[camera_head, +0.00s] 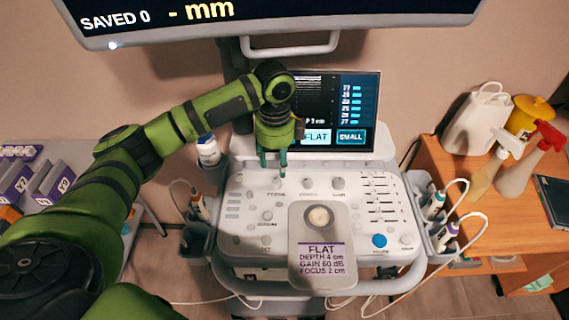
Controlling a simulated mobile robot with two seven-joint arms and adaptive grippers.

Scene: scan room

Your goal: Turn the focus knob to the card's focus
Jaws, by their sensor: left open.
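The card (321,257) lies at the front middle of the white control panel (240,235). It reads FLAT, DEPTH 4 cm, GAIN 60 dB, FOCUS 2 cm. A row of small pale knobs runs along the panel's back, with a middle knob (308,184) and a right knob (338,183). Their labels are too blurred to read surely. My left gripper (273,174) points down over the left end of this row, open. Its fingers partly hide what is under them, so contact with a knob cannot be told. My right gripper is out of view.
The machine's screen (358,100) shows FLAT, SMALL and a partly hidden "3 cm". A large monitor (270,20) hangs above, reading SAVED 0. Sliders (380,198) and a blue button (379,241) are on the right. Probes hang at both sides; spray bottles (520,165) stand right.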

